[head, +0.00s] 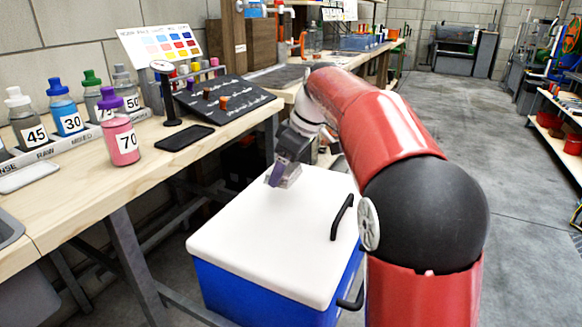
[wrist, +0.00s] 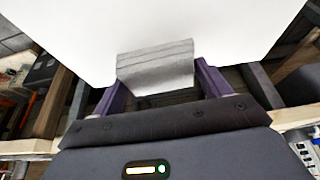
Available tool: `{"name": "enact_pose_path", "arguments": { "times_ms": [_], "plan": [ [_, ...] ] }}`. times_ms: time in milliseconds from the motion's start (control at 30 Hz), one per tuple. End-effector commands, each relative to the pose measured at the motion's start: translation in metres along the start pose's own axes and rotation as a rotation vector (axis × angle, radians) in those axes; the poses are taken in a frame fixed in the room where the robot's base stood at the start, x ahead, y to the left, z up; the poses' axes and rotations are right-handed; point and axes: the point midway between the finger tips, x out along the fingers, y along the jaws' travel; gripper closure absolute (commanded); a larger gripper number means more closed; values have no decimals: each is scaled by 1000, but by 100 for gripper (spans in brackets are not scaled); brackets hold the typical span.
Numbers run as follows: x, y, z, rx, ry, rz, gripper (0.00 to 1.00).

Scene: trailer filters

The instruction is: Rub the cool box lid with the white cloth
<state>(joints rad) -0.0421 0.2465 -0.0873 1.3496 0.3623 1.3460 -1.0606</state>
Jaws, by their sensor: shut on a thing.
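The cool box has a flat white lid (head: 275,235) on a blue body (head: 245,295) and stands on the floor beside the bench. My gripper (head: 282,174) is over the far part of the lid, pointing down. Its purple fingers are shut on the cloth (head: 291,178), which looks pale grey. In the wrist view the cloth (wrist: 155,66) hangs folded between the fingers (wrist: 160,85), in front of the lid (wrist: 150,22) near its edge. I cannot tell whether the cloth touches the lid.
A black handle (head: 341,217) sits at the right of the cool box. The wooden bench (head: 120,185) on the left holds numbered bottles, including a pink one (head: 121,143), and a black sloped board (head: 222,100). The floor at the right (head: 510,220) is clear.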

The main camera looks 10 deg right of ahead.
Motion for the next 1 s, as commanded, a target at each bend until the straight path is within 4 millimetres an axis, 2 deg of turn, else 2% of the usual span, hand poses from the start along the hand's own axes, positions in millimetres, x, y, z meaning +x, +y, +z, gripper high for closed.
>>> {"name": "enact_pose_path", "arguments": {
  "times_ms": [33,267,1000],
  "plan": [
    [-8,-2,-5,-1,1,1,42],
    [-21,-7,-16,1,0,2,42],
    [-21,-8,-16,2,0,1,42]
  ]
}}
